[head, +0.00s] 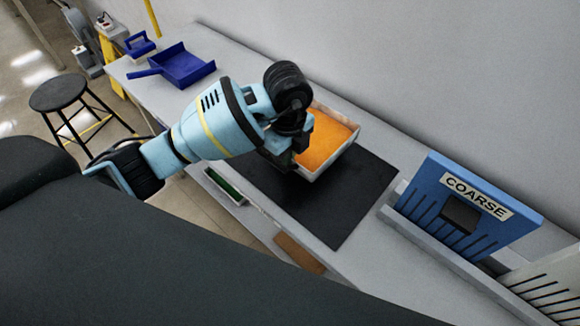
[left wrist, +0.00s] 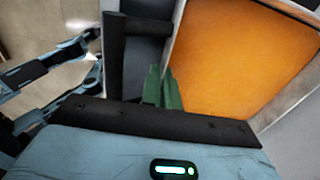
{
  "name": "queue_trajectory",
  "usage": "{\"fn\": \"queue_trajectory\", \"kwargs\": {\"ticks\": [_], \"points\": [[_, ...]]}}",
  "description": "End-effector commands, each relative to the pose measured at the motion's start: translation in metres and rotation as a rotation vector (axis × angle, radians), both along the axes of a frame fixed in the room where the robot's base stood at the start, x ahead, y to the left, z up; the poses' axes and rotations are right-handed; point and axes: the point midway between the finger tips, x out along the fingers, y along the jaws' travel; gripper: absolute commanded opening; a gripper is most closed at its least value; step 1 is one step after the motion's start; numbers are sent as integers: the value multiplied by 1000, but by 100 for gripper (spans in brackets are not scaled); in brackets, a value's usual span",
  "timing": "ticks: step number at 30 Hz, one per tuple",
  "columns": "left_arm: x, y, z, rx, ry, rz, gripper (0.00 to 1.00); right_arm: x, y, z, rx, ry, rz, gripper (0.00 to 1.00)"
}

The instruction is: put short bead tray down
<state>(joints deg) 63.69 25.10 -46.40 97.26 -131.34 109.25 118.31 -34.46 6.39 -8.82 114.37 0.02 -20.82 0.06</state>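The short bead tray (head: 325,140) is a shallow white tray filled with orange beads, over the back part of a black mat (head: 345,200) on the bench. My left gripper (head: 288,155) is at the tray's left wall. In the left wrist view the green fingertips (left wrist: 163,90) meet at the end of the pale wall, with the orange beads (left wrist: 235,50) to the right; the gripper looks shut on this wall. The arm hides part of the tray's left side. Whether the tray's underside touches the mat cannot be told. My right gripper is not in view.
A blue COARSE panel (head: 465,210) stands in a grey rack at the right. A blue dustpan-like tray (head: 182,66) lies at the bench's far left. A green-lined strip (head: 225,187) and a brown block (head: 299,252) are by the front edge. The mat's front is clear.

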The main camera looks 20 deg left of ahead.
Motion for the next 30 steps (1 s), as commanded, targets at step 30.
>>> {"fn": "queue_trajectory", "kwargs": {"ticks": [30], "points": [[0,0,-53,-1,-3,-1,8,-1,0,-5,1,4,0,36]]}}
